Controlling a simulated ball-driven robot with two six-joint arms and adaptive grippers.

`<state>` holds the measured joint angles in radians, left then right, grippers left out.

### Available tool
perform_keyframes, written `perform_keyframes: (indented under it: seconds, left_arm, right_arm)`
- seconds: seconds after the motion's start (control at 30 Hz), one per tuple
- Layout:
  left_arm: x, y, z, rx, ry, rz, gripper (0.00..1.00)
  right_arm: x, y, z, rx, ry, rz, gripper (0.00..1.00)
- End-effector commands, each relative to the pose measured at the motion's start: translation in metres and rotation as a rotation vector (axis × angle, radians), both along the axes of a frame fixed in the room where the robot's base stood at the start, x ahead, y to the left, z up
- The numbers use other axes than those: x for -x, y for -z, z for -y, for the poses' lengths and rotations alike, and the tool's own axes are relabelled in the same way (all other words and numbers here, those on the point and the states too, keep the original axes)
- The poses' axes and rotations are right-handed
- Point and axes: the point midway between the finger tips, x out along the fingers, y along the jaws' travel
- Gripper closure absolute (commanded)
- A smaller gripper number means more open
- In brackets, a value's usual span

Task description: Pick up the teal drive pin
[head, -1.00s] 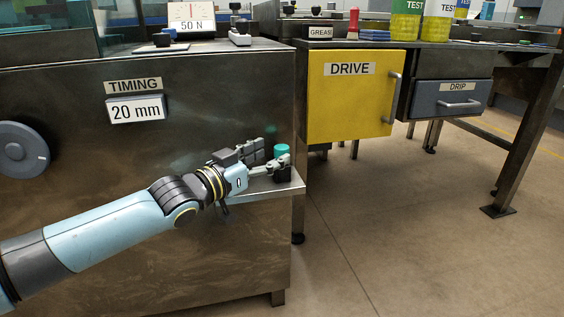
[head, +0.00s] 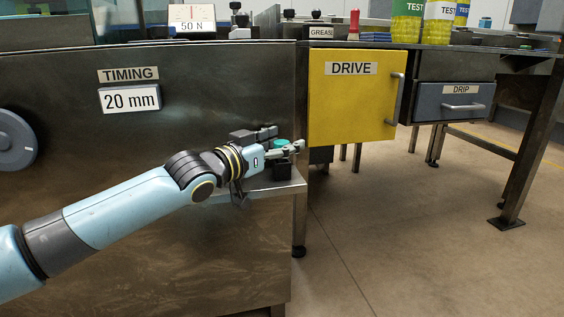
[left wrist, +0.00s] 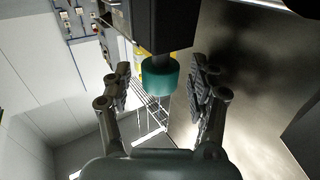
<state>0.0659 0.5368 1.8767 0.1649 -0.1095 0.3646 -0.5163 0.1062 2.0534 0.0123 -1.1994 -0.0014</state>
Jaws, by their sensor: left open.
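The teal drive pin (head: 281,142) stands upright in a small black holder (head: 281,168) on a metal shelf at the machine's right corner. In the left wrist view the teal pin (left wrist: 160,75) lies between the two fingers, close to their tips. My left gripper (head: 284,140) is open, with its fingers on either side of the pin. It also shows in the left wrist view (left wrist: 162,90), with gaps between the fingers and the pin. The fingers partly hide the pin in the head view. My right gripper is not in view.
The metal shelf (head: 245,191) juts from the dark machine panel (head: 60,150) with TIMING and 20 mm labels. A yellow DRIVE door (head: 350,105) and a grey DRIP drawer (head: 452,102) are to the right. The floor below them is mostly clear.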

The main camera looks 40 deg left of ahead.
Motion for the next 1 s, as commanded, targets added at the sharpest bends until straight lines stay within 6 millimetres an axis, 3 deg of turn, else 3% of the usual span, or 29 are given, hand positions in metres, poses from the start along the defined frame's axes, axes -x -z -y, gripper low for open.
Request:
perform_keyframes:
  seconds: [0.3, 0.77, 1.0]
  left_arm:
    - [-0.0022, -0.0013, 0.0005, 0.001, 0.001, 0.000, 0.41]
    - [-0.0020, -0.0007, 0.0004, 0.001, 0.000, 0.000, 1.00]
    - [-0.0019, -0.0005, 0.0003, 0.001, 0.000, -0.001, 1.00]
  right_arm:
    - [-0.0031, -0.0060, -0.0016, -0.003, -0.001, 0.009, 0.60]
    - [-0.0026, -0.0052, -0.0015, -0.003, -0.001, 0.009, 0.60]
    - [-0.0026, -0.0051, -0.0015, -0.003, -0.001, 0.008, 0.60]
